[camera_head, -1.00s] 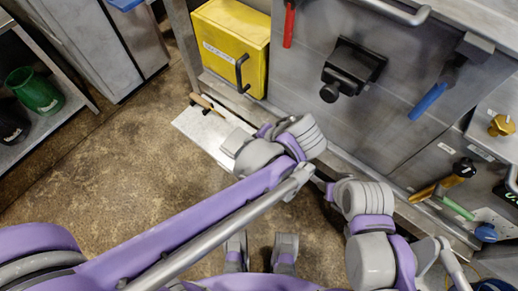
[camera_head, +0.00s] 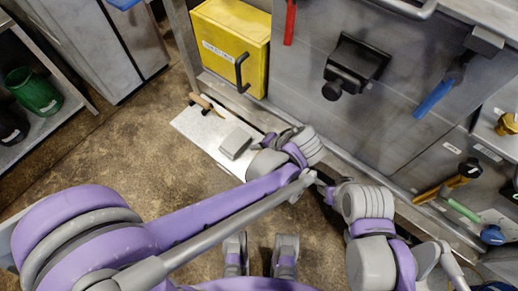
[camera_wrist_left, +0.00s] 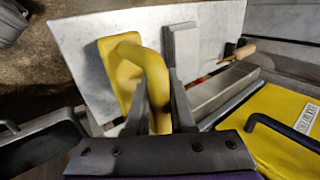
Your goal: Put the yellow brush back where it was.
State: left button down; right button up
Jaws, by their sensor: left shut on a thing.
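The yellow brush (camera_wrist_left: 112,75) has a flat head and a thick bent handle. In the left wrist view my left gripper (camera_wrist_left: 158,98) is shut on that handle. The brush head overlaps the pale board (camera_wrist_left: 75,38); I cannot tell whether it touches it. In the head view the board (camera_head: 190,122) lies low by the machine's foot, and my left arm ends beside its right end. The brush and the left fingertips are hidden there behind my arm. My right gripper does not show.
A grey block (camera_head: 236,143) and a wooden-handled tool (camera_head: 206,104) are on the board. A yellow box (camera_head: 232,45) with a black handle stands behind it. A green container (camera_head: 36,92) sits on the left shelf. Bare floor (camera_head: 110,160) lies left of the board.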

pick_arm(q)
jog(key=shift+f, duration=0.2)
jog(key=c, duration=0.8)
grip_release()
jog(key=shift+s+r, duration=0.1)
jog(key=shift+r, duration=0.1)
jog(key=p+v, duration=0.2)
jog(key=v, duration=1)
jog(key=shift+s+a+f+n+t+h, duration=0.15)
jog(key=shift+s+a+f+n+h, duration=0.95)
jog(key=shift+a, duration=2.45)
jog(key=shift+s+a+f+n+t+h, duration=0.2)
jog(key=shift+s+a+f+n+h, duration=0.85)
jog(key=shift+a, duration=2.5)
jog(key=shift+s+a+f+n+t+h, duration=0.15)
jog(key=shift+s+a+f+n+h, duration=0.9)
jog(key=shift+a, duration=2.5)
jog(key=shift+s+r+n+y, duration=0.3)
jog(key=shift+r+n+y, duration=0.05)
jog(key=shift+n+y, duration=0.15)
